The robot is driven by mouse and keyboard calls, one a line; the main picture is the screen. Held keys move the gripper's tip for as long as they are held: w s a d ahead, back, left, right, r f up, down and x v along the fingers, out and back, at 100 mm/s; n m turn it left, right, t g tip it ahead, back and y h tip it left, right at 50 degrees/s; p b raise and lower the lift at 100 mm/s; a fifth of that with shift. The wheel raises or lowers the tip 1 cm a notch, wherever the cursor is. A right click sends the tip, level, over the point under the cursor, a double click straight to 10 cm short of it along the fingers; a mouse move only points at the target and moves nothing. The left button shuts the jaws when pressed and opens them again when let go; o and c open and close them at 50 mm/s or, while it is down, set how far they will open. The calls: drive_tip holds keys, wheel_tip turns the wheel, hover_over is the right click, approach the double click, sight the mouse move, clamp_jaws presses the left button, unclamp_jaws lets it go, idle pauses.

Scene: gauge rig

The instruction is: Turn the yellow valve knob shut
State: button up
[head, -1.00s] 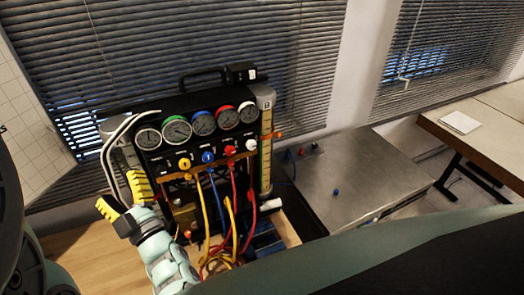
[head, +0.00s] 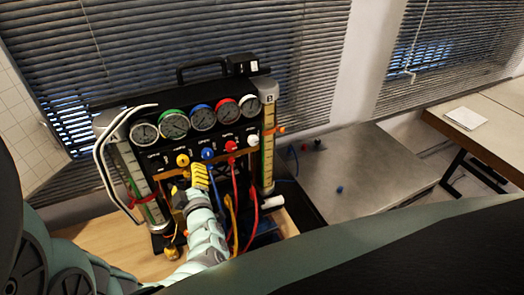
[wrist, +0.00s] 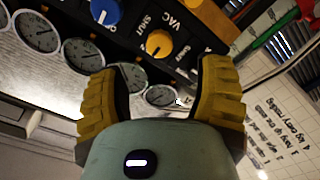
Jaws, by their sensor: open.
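The yellow valve knob (head: 183,160) sits on the black panel of the gauge rig, below the row of round dials. In the wrist view the knob (wrist: 159,44) shows a pointer mark and stands beside the lettering "SHUT" and "VAC". My gripper (wrist: 157,72) is open and empty, with its two yellow ribbed fingers spread to either side, and the knob appears between and just beyond the tips. In the head view my gripper (head: 200,176) is in front of the panel, a little below and right of the knob. I see no contact with the knob.
A blue knob (head: 208,154) sits close to the right of the yellow one, then a red knob (head: 231,146) and a white knob (head: 253,140). Yellow, blue and red hoses hang below. A metal table (head: 365,170) stands to the right.

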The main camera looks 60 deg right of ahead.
sight(184, 162)
drive_tip(key=b+x, duration=0.2)
drive_tip(key=x, duration=0.5)
drive_tip(key=shift+w+d, duration=0.3)
drive_tip(key=shift+w, duration=0.1)
drive_tip(key=shift+o, duration=0.3)
drive_tip(key=shift+a, duration=0.1)
clamp_jaws()
